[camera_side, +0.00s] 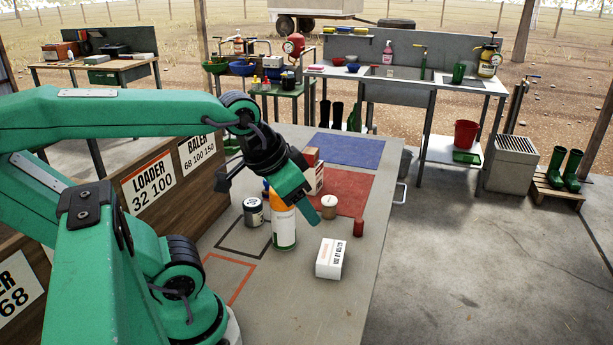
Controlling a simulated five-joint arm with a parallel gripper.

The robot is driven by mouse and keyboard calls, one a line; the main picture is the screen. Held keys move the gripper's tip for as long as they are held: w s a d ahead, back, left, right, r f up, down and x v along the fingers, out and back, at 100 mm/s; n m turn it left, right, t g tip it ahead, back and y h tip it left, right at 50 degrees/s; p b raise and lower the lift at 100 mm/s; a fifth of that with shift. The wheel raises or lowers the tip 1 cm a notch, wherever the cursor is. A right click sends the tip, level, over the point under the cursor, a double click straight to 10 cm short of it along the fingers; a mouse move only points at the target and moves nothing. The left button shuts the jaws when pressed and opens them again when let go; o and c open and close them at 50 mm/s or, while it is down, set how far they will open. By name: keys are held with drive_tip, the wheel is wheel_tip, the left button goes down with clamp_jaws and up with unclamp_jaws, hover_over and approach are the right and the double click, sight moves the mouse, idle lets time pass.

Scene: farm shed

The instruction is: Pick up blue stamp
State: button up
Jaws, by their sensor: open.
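My gripper (267,202) hangs over the grey bench, its jaws apart, with a green jaw at right and a dark one at left. A small dark blue shape (266,188) shows between the jaws, behind an orange and white bottle (284,226). It is mostly hidden, and I cannot tell for sure that it is the blue stamp. The green jaw overlaps the top of the bottle in this view; I cannot tell whether they touch. No other clear blue stamp shows on the bench.
A dark tin (253,213), a pale-lidded jar (329,207), a red cylinder (358,227), a red and white box (313,178) and a white box (330,259) stand around the bottle. Blue (350,150) and red (352,193) mats lie behind. The bench front is clear.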

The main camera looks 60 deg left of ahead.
drive_tip(key=w+a+r+n+g+y, duration=0.1)
drive_tip(key=w+a+r+n+g, duration=0.1)
drive_tip(key=w+a, duration=0.7)
drive_tip(key=n+g+h, duration=0.1)
drive_tip(key=n+g, duration=0.3)
drive_tip(key=n, duration=0.1)
hover_over(267, 185)
drive_tip(key=a, duration=0.1)
drive_tip(key=f, duration=1.8)
drive_tip(key=shift+w+a, duration=0.15)
drive_tip(key=shift+w, duration=0.15)
drive_tip(key=shift+s+a+f, duration=0.1)
drive_tip(key=shift+a, duration=0.05)
drive_tip(key=shift+f, duration=1.3)
drive_tip(key=shift+f, duration=0.1)
drive_tip(key=shift+f, duration=2.5)
